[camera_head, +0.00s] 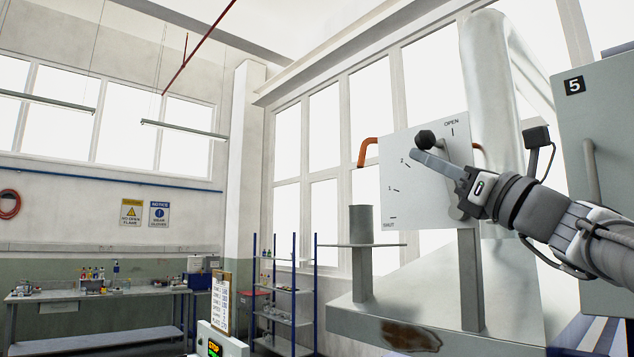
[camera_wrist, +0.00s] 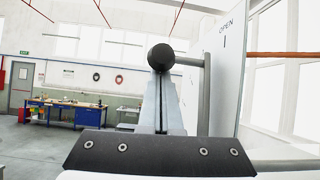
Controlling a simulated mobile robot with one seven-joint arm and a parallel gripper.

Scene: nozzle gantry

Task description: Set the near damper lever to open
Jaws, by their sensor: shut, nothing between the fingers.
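The damper lever has a round black knob (camera_head: 425,139) on a grey arm, in front of a pale plate (camera_head: 395,190) marked SHUT at the bottom, then 1, 2 and OPEN at the top. The knob stands between the 2 mark and the OPEN mark. My gripper (camera_head: 415,155) is shut, its fingertips just below the knob; contact is unclear. The lever's lower part is hidden behind my gripper. In the wrist view the knob (camera_wrist: 161,57) sits at the tip of my closed fingers (camera_wrist: 162,100), and the plate (camera_wrist: 228,70) with OPEN is at right.
A grey cabinet (camera_head: 598,130) marked 5 stands close at right, beside a large pale duct (camera_head: 487,90). An orange bent pipe (camera_head: 366,152) shows behind the plate's left edge. A metal platform (camera_head: 425,322) lies below. The space left of the plate is open.

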